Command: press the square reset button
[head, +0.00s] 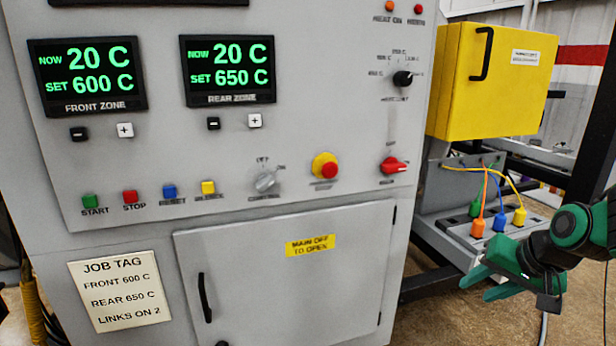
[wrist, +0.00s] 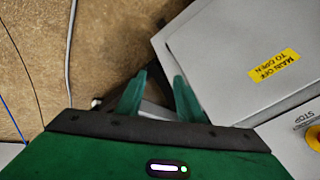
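The reset button is not visible in the wrist view.
A green start button (head: 89,201), a control knob (head: 265,181), a red-and-yellow emergency stop (head: 325,167) and a red rotary switch (head: 393,165) share the panel. A handled door (head: 290,280) is below. Coloured plugs (head: 498,221) and a yellow box (head: 495,85) are at right.

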